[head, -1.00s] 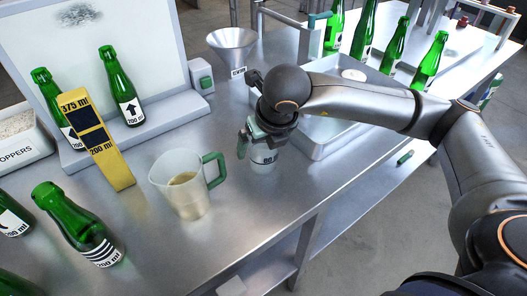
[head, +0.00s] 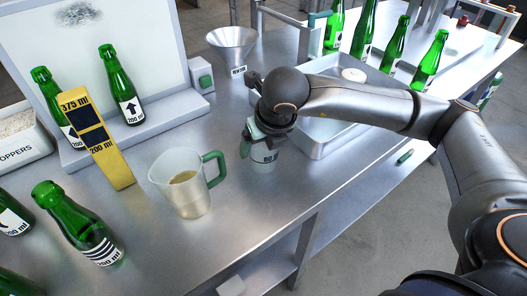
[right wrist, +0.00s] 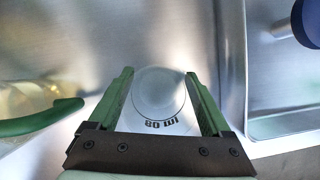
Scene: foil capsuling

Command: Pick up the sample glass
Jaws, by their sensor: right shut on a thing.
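The sample glass (head: 264,157) is a small clear cup with a dark label, near the middle of the steel table. In the right wrist view it also shows as a round clear glass (right wrist: 160,95) marked 80 ml, between the two green fingers. My right gripper (head: 262,148) comes down on it from above and is shut on it. It also shows in the right wrist view (right wrist: 158,88), with one finger on each side of the glass. The gripper hides the upper part of the glass in the head view. My left gripper is not in view.
A jug (head: 182,190) with a green handle stands left of the glass. A steel tray (head: 322,148) is close on its right. A funnel (head: 232,48), green bottles (head: 75,222) and a yellow gauge (head: 103,150) stand around.

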